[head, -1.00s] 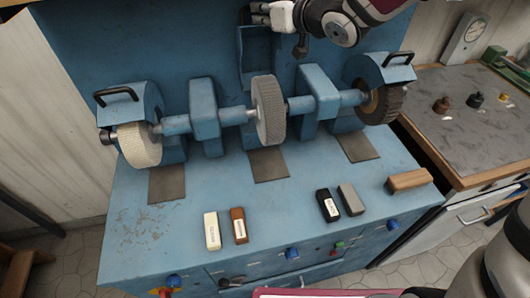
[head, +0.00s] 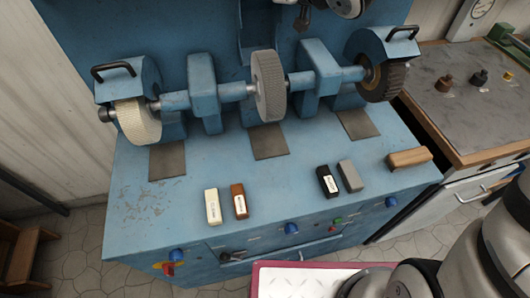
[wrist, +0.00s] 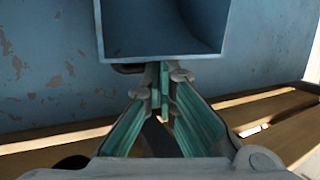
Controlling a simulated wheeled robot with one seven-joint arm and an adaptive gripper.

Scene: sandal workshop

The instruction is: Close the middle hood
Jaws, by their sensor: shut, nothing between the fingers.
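The middle hood (head: 256,35) is blue and swung up against the back panel, above the grey middle wheel (head: 269,86). Its top is cut off in the head view. In the wrist view the hood (wrist: 165,50) fills the top middle, its hollow side facing the camera, with part of a dark handle at its lower edge. My gripper (wrist: 161,88) is shut and empty, its green-padded fingertips together just below the hood's lower edge. I cannot tell whether they touch it.
The left hood (head: 147,80) and right hood (head: 375,48) sit over their wheels, with black handles. Several small blocks, including a white one (head: 212,207) and a brown one (head: 239,202), lie on the machine's blue top. A workbench (head: 470,105) stands at the right.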

